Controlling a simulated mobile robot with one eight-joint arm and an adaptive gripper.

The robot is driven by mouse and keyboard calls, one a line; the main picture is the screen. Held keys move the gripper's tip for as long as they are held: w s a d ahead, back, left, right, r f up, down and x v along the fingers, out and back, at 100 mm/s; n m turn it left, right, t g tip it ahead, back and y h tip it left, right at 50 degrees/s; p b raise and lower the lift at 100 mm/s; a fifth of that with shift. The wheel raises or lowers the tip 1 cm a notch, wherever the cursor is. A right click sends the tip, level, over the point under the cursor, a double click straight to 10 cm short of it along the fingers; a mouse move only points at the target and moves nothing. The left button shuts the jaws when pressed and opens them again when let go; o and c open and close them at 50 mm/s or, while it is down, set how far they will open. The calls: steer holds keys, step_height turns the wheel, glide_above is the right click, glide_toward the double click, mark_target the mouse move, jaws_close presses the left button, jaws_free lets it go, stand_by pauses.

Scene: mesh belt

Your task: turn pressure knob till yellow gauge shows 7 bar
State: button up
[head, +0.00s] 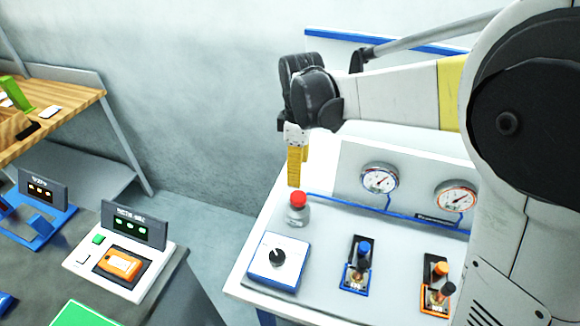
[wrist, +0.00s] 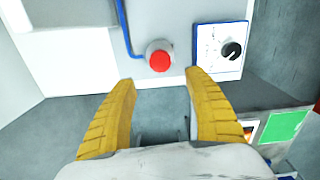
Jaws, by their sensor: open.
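The black knob (head: 278,258) sits on a white dial plate with a blue base at the table's front left. In the wrist view the knob (wrist: 232,50) is at upper right, outside the fingers. Two round gauges stand on the back panel: a left one (head: 379,178) and a right one with an orange rim (head: 457,196). Neither looks clearly yellow, and their readings are too small to tell. My gripper (head: 297,180) has yellow fingers, points down and is raised above the table's left side. In the wrist view it (wrist: 161,82) is open and empty, apart from the knob.
A red button (head: 298,199) on a grey base stands behind the knob, near my fingertips in the picture. Blue (head: 358,265) and orange (head: 437,285) valve units stand to the right. A dark bench (head: 150,295) with devices is at left, across a floor gap.

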mark_target(298, 196)
step_height(298, 196, down, 11)
steer(key=b, duration=0.2)
steer(key=shift+d+r+b, duration=0.1)
steer(key=shift+r+b, duration=0.05)
steer(key=shift+b, duration=0.2)
steer(key=c, duration=1.2)
steer(key=shift+c, duration=0.2)
steer(key=shift+m, duration=0.3)
steer(key=m, duration=0.5)
steer(key=shift+b, duration=0.3)
steer(key=m, duration=0.6)
steer(key=shift+m, duration=0.3)
